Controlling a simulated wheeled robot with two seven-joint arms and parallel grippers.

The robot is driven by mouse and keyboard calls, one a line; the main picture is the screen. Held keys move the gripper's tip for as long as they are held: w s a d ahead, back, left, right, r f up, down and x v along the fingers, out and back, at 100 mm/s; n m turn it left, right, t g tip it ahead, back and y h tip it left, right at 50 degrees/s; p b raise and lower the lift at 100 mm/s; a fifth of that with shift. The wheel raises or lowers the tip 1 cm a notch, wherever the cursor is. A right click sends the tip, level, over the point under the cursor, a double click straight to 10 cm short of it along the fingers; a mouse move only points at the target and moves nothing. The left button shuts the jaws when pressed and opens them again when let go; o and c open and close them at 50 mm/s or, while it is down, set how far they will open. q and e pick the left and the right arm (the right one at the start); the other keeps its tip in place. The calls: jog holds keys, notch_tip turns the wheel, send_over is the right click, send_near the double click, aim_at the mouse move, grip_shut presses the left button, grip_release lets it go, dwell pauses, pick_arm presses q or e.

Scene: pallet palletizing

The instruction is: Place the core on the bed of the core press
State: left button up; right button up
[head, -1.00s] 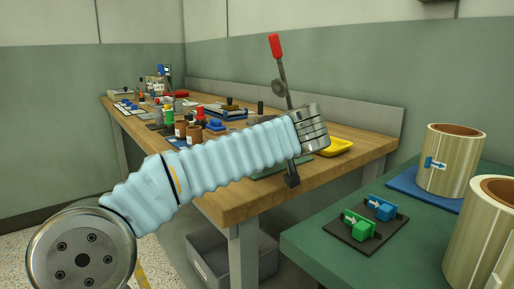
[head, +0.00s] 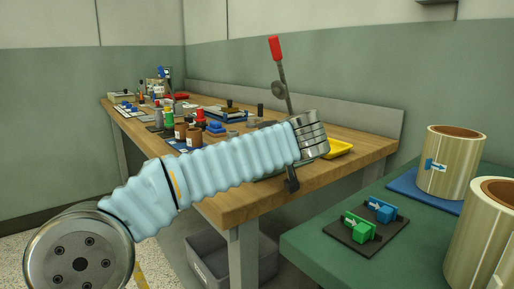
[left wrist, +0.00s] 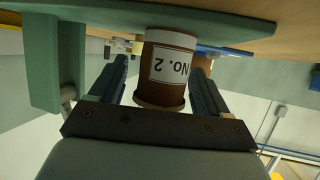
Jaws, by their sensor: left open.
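The fingers are open, with a gap visible on either side of the core. The core's far end meets the green base plate of the core press (left wrist: 225,27); exact contact is hard to see. In the head view my left wrist hides the core, the gripper and most of the press; the press's red-handled lever (head: 275,48) rises behind it. My right gripper is out of view.
The wooden bench (head: 345,160) carries several brown cores, bottles and small tools to the left, and a yellow tray (head: 339,149) beside my wrist. A green table (head: 330,245) at right holds large rolls (head: 450,165) and green and blue blocks. A grey bin (head: 210,262) is under the bench.

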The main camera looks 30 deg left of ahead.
pick_arm(q)
jog(key=v, duration=1.1)
jog(key=shift+s+d+r, duration=0.1)
jog(key=shift+d, duration=0.05)
jog(key=shift+s+d+r, duration=0.1)
jog(key=shift+s+d, duration=0.1)
jog(key=shift+a, duration=0.1)
